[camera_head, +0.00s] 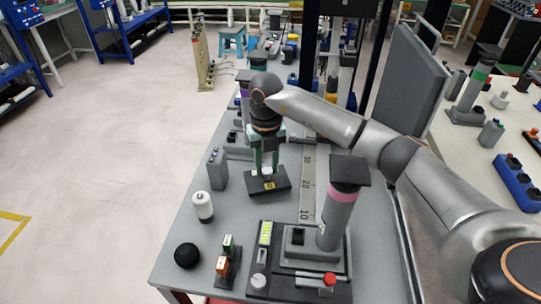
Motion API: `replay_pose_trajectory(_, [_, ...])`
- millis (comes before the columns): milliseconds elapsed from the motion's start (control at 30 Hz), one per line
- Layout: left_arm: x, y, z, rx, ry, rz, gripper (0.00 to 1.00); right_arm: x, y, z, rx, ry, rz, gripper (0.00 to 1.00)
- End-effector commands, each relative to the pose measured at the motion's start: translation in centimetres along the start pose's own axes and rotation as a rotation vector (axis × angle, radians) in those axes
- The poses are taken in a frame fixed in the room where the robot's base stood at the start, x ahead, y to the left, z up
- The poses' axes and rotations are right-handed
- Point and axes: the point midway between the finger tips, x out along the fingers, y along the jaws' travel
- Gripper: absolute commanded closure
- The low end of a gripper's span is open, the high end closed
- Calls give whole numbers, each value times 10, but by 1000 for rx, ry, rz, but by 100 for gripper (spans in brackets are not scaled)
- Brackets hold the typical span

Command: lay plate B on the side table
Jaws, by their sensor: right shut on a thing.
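A dark flat plate (282,183) with a small yellow label lies at the middle of the grey table (222,232); I take it for plate B, though the label is too small to read surely. My right gripper (265,172) points down from above, shut on a pale raised part at the plate's middle. I cannot tell whether the plate touches the table or hangs just above it. A pale table (457,147) stands at the right, partly behind my right arm; I cannot tell whether it is the side table. My left gripper is not in view.
A grey post with a pink band (336,215) stands right of the plate. A tall grey panel (408,85) rises at the right.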

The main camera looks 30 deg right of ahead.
Motion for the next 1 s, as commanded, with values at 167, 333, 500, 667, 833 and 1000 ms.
replay_pose_trajectory(167, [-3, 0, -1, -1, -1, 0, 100, 18, 5, -4, -1, 0, 3, 100])
replay_pose_trajectory(333, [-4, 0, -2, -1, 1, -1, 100, 34, 5, -3, -2, -4, 4, 100])
replay_pose_trajectory(500, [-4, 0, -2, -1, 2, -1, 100, 34, 5, -2, -2, -5, 4, 100])
replay_pose_trajectory(667, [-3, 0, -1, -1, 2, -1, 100, 38, 5, -4, -2, 0, 0, 62])
replay_pose_trajectory(833, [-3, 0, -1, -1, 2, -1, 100, 37, 4, -4, -2, 0, 0, 42])
replay_pose_trajectory(1000, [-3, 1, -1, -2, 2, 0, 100, 37, 4, -4, -2, 0, 0, 36])
